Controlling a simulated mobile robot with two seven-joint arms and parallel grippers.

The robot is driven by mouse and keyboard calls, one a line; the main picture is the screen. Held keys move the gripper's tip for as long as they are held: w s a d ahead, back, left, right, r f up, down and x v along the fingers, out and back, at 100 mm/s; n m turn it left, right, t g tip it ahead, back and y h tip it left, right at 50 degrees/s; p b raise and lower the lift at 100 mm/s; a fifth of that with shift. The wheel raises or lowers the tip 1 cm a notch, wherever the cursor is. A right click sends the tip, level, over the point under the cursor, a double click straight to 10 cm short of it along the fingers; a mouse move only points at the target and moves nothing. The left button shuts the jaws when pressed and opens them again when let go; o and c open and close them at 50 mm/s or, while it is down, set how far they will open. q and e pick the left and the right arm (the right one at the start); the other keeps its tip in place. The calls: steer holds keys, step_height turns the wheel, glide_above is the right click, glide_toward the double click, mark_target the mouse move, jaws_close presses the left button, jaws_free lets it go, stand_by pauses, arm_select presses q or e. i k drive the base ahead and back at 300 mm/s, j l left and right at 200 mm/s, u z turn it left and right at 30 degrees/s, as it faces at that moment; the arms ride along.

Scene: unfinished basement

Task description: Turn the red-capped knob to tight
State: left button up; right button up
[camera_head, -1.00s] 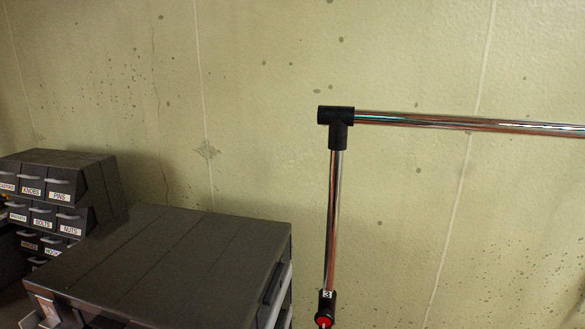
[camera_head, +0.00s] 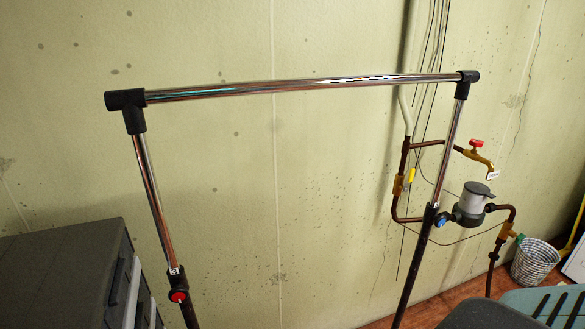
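The red-capped knob (camera_head: 178,296) is a round black knob with a red face, on the left upright of a chrome rack (camera_head: 290,87). It sits where the chrome tube enters a darker lower tube, just below a small white label. A similar knob with a blue cap (camera_head: 441,220) is on the right upright. Neither of my grippers is in the head view. The lower part of the rack is cut off by the bottom edge.
A dark drawer cabinet (camera_head: 60,270) stands close at the left of the red knob. Behind the right upright are copper pipes with a red-handled valve (camera_head: 475,146) and a grey meter (camera_head: 472,203). A wire basket (camera_head: 535,262) stands on the reddish floor at right.

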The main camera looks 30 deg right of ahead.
mark_target(179, 294)
steer(key=k+l+z, duration=0.1)
steer(key=l+z, duration=0.15)
steer(key=z, duration=0.25)
steer(key=l+z, duration=0.3)
steer(key=z, duration=0.15)
